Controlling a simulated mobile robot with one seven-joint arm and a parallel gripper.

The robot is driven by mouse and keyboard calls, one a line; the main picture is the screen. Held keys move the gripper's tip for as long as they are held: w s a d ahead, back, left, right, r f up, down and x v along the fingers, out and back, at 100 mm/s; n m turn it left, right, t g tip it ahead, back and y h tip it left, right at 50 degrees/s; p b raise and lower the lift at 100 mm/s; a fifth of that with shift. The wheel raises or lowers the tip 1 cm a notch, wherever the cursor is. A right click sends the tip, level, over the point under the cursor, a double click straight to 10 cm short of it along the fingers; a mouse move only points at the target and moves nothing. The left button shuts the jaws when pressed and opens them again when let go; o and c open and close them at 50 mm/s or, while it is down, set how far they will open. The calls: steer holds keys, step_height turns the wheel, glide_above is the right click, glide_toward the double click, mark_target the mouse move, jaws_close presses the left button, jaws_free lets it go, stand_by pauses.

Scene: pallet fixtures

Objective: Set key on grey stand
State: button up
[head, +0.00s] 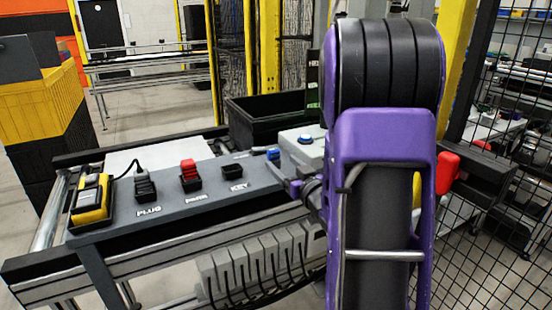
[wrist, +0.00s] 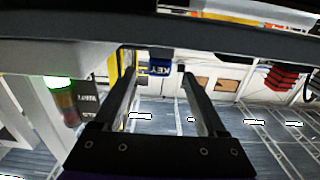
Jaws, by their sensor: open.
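In the head view my gripper (head: 284,181) is at the right end of the grey panel, partly hidden by my arm. A small blue piece (head: 273,153) beside it seems to be the key. The black holder marked KEY (head: 232,171) looks empty. A light grey box (head: 303,148) with a blue top piece stands behind my gripper; I cannot tell if it is the grey stand.
A yellow device (head: 91,201), a black plug (head: 145,187) with a cord and a red piece (head: 189,172) sit along the grey panel (head: 165,214). A black bin (head: 262,118) stands behind. Wire mesh (head: 490,235) closes off the right.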

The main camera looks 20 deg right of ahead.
steer(key=s, duration=0.6)
steer(key=shift+d, duration=0.1)
